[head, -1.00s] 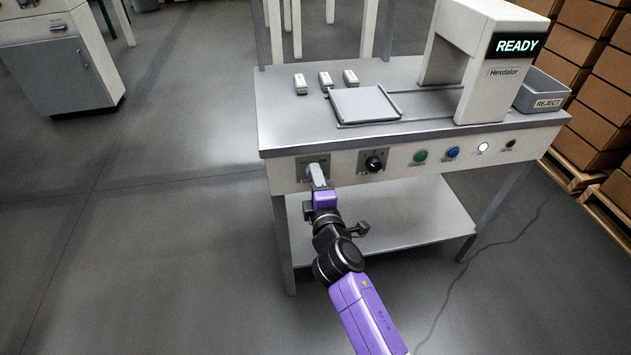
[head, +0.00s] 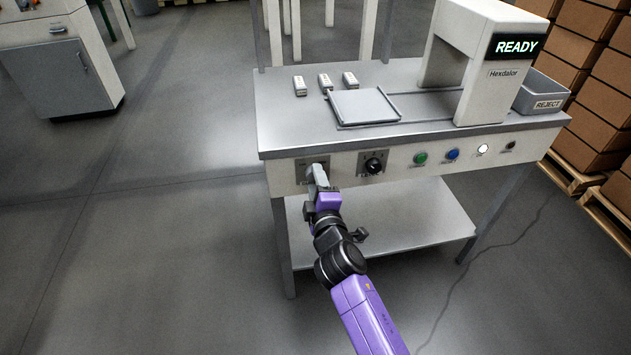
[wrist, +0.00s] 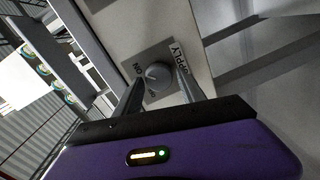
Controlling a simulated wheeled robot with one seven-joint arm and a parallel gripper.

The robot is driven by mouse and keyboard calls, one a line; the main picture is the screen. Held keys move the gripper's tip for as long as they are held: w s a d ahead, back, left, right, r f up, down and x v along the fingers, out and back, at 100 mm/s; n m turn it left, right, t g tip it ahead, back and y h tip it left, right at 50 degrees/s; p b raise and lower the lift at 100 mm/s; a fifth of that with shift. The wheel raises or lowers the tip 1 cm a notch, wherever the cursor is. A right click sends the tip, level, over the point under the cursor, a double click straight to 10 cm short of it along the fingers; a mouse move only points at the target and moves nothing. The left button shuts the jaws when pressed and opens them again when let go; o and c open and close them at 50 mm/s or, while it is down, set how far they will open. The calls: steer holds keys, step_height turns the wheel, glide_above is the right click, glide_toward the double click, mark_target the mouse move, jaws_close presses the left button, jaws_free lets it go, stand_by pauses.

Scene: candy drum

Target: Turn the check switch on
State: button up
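A grey rounded switch knob (wrist: 157,75) sits on a dark label plate on the machine's front panel. The plate carries the words "SUPPLY" and "ON" in the wrist view. My gripper (wrist: 160,84) has its two fingers apart, one on each side of this knob; I cannot tell whether they touch it. In the head view my gripper (head: 318,178) reaches the leftmost plate of the panel and hides most of that switch. To its right is a black rotary knob (head: 373,165) on a similar plate. I cannot read "check" on any label.
The panel also has a green button (head: 420,158), a blue button (head: 452,154), a white round lamp (head: 483,149) and a small dark fitting (head: 509,146). The display (head: 516,46) reads "READY". The bench top (head: 290,120) overhangs the panel. A lower shelf (head: 410,215) lies below.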

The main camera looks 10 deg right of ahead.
steer(key=shift+o, duration=0.7)
steer(key=s+p, duration=0.1)
steer(key=s, duration=0.6)
steer(key=shift+s+r, duration=0.35)
steer(key=shift+s, duration=0.05)
